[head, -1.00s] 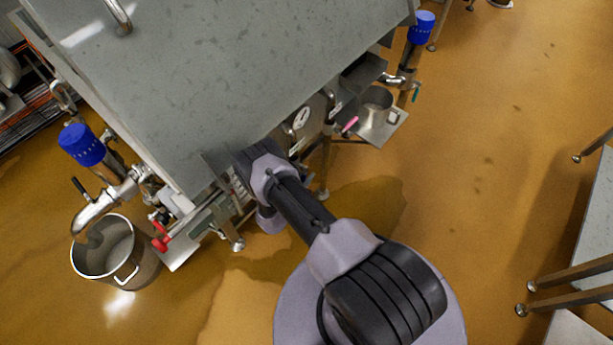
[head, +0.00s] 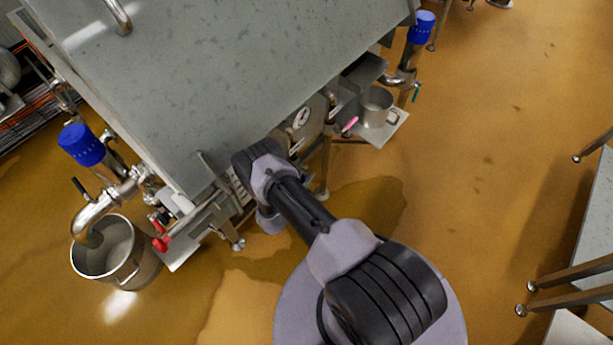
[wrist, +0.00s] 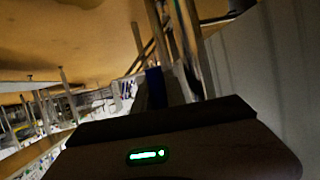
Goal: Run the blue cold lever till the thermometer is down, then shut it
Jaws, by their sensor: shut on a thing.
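In the head view my arm reaches to the front edge of the grey steel vat, and my gripper is hidden behind my own wrist. In the wrist view the dark body of my gripper (wrist: 165,125) fills the bottom, with a small green light on it. Just beyond it a blue piece, which looks like the blue cold lever (wrist: 154,84), stands between the jaws, and the gripper is shut on it. A round white dial, probably the thermometer (head: 302,117), sits on the vat front right of my wrist. Its needle is too small to read.
A steel pot (head: 118,255) stands under a spout at the left, near a red handle (head: 160,243). Another pot (head: 376,107) sits on a shelf at the right, near a pink handle (head: 350,124).

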